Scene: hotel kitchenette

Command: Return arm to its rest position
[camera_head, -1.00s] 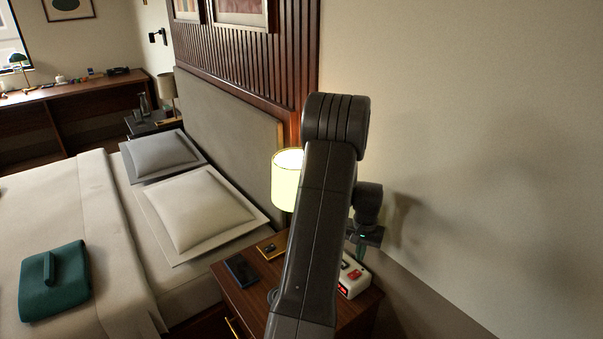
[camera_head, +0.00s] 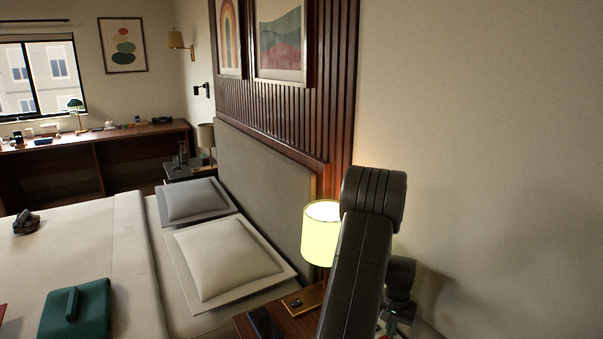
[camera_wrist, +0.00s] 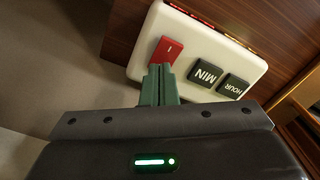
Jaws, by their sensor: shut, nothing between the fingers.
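In the wrist view, my gripper (camera_wrist: 159,72) has its two green fingers together with nothing between them. The fingertips are right at the lower edge of a red button (camera_wrist: 168,50) on a white clock (camera_wrist: 213,48). I cannot tell whether they touch it. The clock also has dark MIN (camera_wrist: 207,74) and HOUR (camera_wrist: 234,87) buttons. In the head view, my bent arm rises at the lower right in front of the wall, and my gripper is mostly cut off at the bottom edge.
A lit lamp (camera_head: 321,236) stands close left of my arm on the wooden nightstand (camera_head: 249,325), with a dark phone (camera_head: 264,322) nearby. The bed (camera_head: 95,238) holds pillows and a folded green item (camera_head: 75,312). A bare wall (camera_head: 490,150) is at right.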

